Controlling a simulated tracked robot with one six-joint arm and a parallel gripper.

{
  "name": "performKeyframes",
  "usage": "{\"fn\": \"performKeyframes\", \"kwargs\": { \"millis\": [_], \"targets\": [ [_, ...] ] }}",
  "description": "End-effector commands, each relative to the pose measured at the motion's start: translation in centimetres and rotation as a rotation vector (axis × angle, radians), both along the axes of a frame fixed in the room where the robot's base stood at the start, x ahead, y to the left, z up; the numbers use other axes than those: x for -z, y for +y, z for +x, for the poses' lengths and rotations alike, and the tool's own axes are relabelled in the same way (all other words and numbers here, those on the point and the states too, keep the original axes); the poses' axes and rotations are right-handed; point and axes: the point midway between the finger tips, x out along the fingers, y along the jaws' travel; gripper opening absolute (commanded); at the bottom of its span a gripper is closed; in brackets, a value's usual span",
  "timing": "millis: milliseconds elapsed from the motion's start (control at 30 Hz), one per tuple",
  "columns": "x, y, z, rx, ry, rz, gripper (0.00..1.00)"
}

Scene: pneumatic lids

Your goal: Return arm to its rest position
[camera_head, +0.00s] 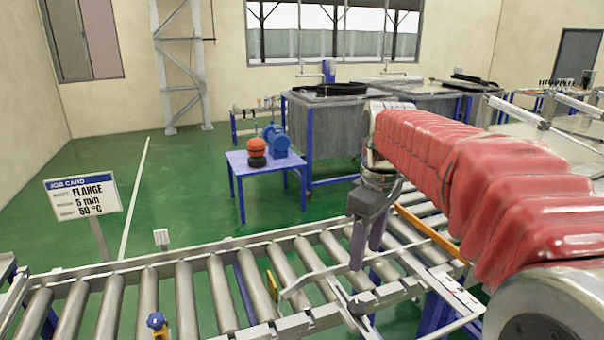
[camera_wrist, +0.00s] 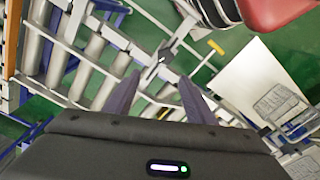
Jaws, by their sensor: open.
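My gripper (camera_head: 369,240) hangs pointing down over the roller conveyor (camera_head: 190,300) in the head view, at the end of my red-covered arm. In the wrist view my gripper (camera_wrist: 157,92) shows two dark fingers spread apart with nothing between them. Conveyor rollers and a grey metal bracket lie beneath the fingers. No object is held.
A blue table (camera_head: 265,168) holds a red and black part (camera_head: 257,152) and a blue pump (camera_head: 276,140). Grey tanks (camera_head: 325,130) with lids stand behind it. A job card sign (camera_head: 83,195) stands at left. Green floor is free between sign and table.

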Motion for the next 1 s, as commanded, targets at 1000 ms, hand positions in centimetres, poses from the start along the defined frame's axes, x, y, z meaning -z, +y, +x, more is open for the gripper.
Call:
{"fn": "performKeyframes", "kwargs": {
  "millis": [1000],
  "targets": [
    [8.0,0.5,-13.0,0.759,-0.251,0.104,0.50]
  ]
}}
